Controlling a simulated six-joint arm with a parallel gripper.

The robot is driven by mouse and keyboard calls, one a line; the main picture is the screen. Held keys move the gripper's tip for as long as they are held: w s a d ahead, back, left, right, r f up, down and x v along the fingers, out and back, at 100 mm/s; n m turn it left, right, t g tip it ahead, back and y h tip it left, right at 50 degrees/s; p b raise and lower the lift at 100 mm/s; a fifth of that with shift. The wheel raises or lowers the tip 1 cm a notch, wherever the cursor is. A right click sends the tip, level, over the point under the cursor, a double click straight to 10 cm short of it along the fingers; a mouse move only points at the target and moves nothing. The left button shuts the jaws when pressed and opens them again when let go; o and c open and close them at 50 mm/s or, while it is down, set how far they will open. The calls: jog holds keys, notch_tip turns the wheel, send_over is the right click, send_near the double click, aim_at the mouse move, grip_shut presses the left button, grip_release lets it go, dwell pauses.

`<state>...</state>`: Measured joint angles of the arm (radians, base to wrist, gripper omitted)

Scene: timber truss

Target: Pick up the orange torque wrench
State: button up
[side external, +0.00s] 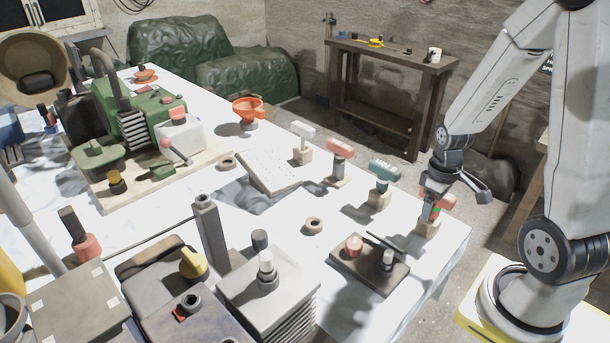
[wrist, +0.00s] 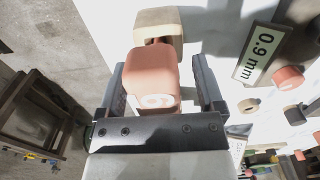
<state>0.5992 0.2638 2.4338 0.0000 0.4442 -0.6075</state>
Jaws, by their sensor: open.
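An orange tool head (wrist: 152,75), which I take to be the torque wrench, lies between my gripper's fingers (wrist: 158,66) in the wrist view, with white marking on its near end. A pale wooden block (wrist: 158,24) is just beyond it. In the side view the orange tool (side external: 447,202) stands on its wooden block (side external: 428,229) near the right corner of the white table. My gripper (side external: 437,193) is open around the tool and partly hides it. I cannot tell whether either finger touches it.
A teal-headed tool (side external: 384,171), a reddish tool (side external: 340,149) and a white-headed tool (side external: 302,130) stand on blocks in a row to the left. A dark plate with knobs (side external: 371,268) lies in front. A "0.9 mm" label (wrist: 259,53) shows in the wrist view.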

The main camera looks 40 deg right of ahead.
dwell(0.5)
grip_shut()
jog(key=shift+r, duration=0.1)
jog(key=shift+r, duration=4.9)
jog(key=c, duration=0.8)
grip_release()
grip_shut()
